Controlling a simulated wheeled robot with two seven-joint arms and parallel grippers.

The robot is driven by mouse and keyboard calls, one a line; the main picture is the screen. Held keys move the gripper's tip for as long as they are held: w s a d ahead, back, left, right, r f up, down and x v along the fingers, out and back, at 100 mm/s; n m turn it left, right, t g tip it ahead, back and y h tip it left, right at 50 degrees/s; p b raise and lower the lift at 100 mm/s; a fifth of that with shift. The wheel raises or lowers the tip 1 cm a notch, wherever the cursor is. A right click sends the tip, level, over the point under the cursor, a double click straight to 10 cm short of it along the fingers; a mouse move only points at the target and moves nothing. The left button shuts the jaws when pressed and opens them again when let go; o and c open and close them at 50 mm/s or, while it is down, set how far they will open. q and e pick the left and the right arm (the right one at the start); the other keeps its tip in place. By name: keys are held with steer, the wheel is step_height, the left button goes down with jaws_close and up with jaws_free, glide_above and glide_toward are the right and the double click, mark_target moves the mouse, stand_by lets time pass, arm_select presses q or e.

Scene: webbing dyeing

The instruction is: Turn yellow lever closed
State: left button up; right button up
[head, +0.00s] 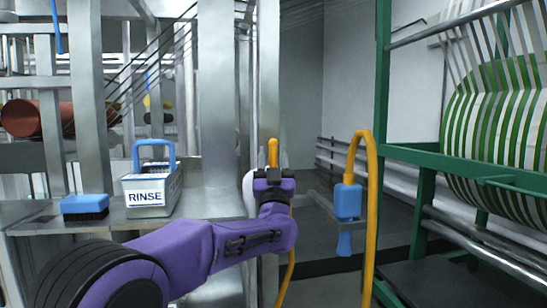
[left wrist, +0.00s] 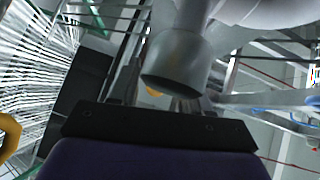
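A yellow upright piece (head: 272,152), which looks like the yellow lever, stands just above and behind my left gripper (head: 272,182) in the head view. Its lower part is hidden by the purple wrist. My left gripper is right in front of it; its fingertips are hidden, and I cannot tell whether they touch it. In the left wrist view a grey cylindrical part (left wrist: 172,65) is close ahead, with a small yellow patch (left wrist: 153,92) under its edge. No fingers show clearly there. My right gripper is out of view.
A blue nozzle (head: 347,202) on a yellow hose (head: 371,215) hangs just right of my gripper. A green rack (head: 382,110) with a striped roll stands at the right. A RINSE basket (head: 151,187) and blue brush (head: 86,205) sit on the metal shelf at left.

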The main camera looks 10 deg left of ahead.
arm_select(q)
steer(key=b+v, duration=0.2)
steer(key=v, duration=0.8)
steer(key=shift+s+f, duration=0.15)
steer(key=shift+s, duration=0.1)
